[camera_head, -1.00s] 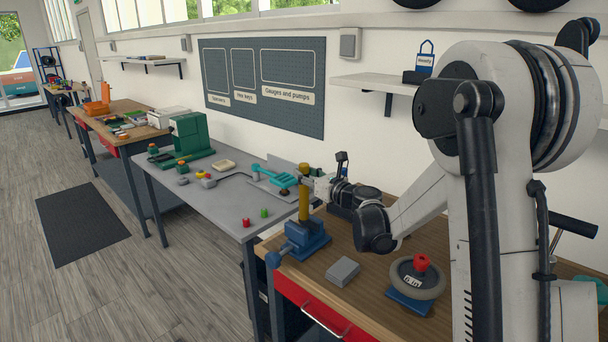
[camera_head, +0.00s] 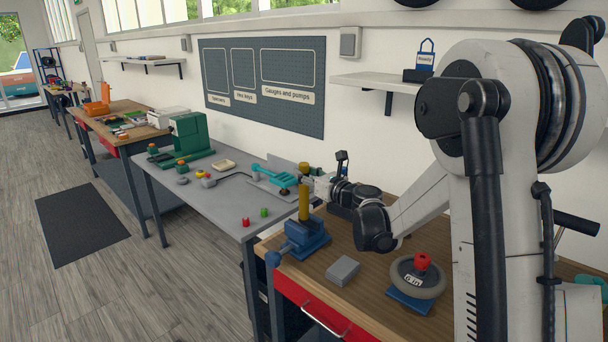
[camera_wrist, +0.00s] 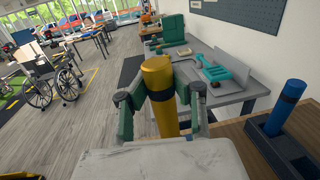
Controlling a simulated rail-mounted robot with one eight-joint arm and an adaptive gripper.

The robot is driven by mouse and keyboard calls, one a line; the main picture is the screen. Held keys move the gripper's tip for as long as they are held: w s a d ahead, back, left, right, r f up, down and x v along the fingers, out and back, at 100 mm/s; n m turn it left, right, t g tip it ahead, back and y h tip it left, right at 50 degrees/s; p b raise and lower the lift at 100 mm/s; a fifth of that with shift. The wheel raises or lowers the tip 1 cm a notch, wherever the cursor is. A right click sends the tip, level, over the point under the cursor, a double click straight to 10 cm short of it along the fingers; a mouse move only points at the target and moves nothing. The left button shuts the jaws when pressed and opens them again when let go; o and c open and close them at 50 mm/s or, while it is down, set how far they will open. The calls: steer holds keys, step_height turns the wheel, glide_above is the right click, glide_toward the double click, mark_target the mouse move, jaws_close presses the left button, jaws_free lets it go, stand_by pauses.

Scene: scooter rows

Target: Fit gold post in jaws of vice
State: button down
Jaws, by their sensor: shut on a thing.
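The gold post (camera_head: 303,203) stands upright with a dark band near its upper part. The blue vice (camera_head: 302,240) sits at the left front corner of the wooden bench. The post's lower end meets the top of the vice at its jaws in the head view; I cannot tell how deep it sits between them. My gripper (camera_head: 307,184) comes from the right and is shut on the post's upper part. In the wrist view the gold post (camera_wrist: 159,95) stands between both fingers of my gripper (camera_wrist: 160,98). The vice is hidden in that view.
A grey block (camera_head: 342,271) and a wheel with a red knob on a blue base (camera_head: 417,279) stand right of the vice. A blue post in a dark holder (camera_wrist: 288,108) stands to the right. The grey table (camera_head: 215,205) with small parts lies beyond.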

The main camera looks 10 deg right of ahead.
mark_target(307, 193)
steer(key=shift+f+b, duration=2.85)
steer(key=shift+f, duration=0.3)
stand_by(0.4)
steer(key=c, duration=1.5)
jaws_free()
steer(key=v, duration=1.2)
steer(key=shift+a, duration=0.15)
